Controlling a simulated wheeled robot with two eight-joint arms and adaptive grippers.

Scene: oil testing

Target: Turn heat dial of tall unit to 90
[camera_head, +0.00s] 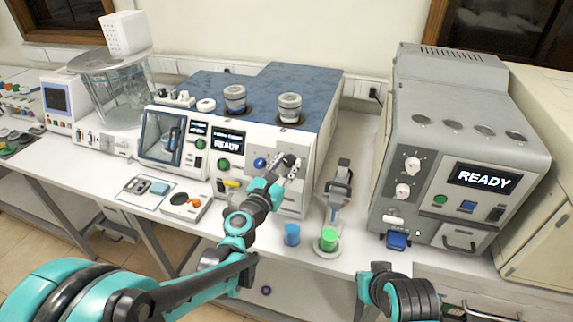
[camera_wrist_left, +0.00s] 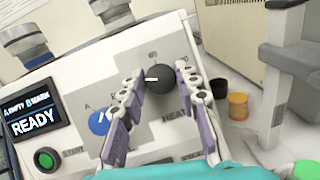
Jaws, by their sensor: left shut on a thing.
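The heat dial (camera_wrist_left: 161,78) is a black round knob with a white pointer mark, on the front of the white unit with a blue top (camera_head: 300,90). In the left wrist view its pointer lies toward the left of the picture, and HEAT is printed below it. My left gripper (camera_wrist_left: 163,98) is shut on this dial, one finger on each side. In the head view my left gripper (camera_head: 289,163) covers the dial. Part of my right arm shows at the bottom edge; I cannot make out its jaws.
A blue knob (camera_wrist_left: 100,122) sits just left of the dial, by a green button (camera_wrist_left: 47,159) and a READY screen (camera_wrist_left: 33,110). A grey unit (camera_head: 460,110) stands right.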

